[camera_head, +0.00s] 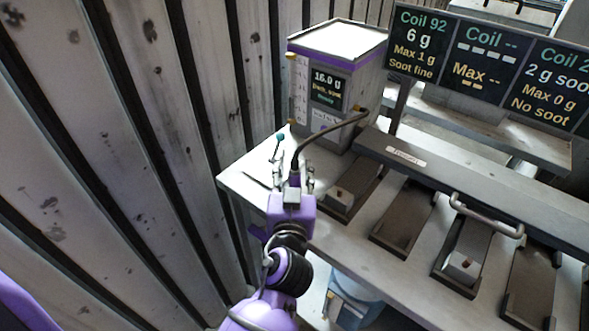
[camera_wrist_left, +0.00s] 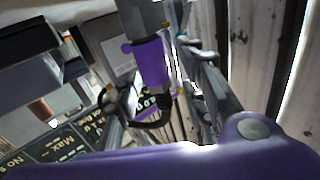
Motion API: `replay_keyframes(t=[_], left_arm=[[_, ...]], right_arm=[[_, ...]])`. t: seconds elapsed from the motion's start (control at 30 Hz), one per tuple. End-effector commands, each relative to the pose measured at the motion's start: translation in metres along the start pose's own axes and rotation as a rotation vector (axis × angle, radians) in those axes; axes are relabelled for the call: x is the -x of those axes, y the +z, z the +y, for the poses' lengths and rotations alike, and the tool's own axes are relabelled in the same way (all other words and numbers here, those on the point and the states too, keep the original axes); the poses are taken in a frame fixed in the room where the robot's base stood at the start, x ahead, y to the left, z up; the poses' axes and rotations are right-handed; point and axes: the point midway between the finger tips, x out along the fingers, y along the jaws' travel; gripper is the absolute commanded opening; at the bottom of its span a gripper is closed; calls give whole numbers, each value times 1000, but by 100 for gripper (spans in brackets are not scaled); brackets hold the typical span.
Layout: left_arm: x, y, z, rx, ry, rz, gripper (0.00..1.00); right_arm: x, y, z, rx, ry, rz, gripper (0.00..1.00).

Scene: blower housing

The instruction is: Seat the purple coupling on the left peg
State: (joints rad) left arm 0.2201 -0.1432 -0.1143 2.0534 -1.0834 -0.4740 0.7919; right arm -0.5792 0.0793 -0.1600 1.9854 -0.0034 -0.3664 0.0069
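My left gripper (camera_head: 293,162) is over the left end of the bench, its two fingers apart with a black hose between them. In the left wrist view, a purple coupling (camera_wrist_left: 152,62) with a grey end shows in the space between the finger parts. The hose (camera_head: 327,124) bends from the coupling area to the side of the grey box. Whether the fingers touch the coupling is unclear. My right gripper is not in view.
A grey box (camera_head: 334,60) with a purple band and a display reading 16.0 g stands behind the gripper. Dark trays (camera_head: 403,217) line the bench to the right, one with a raised handle (camera_head: 487,216). Sign panels (camera_head: 488,58) stand behind. A slatted wall (camera_head: 140,150) is left.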

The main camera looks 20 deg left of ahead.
Motion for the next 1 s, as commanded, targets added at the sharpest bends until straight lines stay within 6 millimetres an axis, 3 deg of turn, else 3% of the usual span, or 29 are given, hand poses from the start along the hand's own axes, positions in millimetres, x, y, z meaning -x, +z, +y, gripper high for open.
replay_keyframes(t=[0.37, 0.8, 1.0], left_arm=[[0, -6, 0, 0, -1, 1, 42], [0, -83, -3, 2, 1, 4, 42], [0, -98, -4, 0, 0, 0, 42]], right_arm=[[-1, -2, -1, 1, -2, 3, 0], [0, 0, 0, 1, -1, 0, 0], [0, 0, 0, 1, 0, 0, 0]])
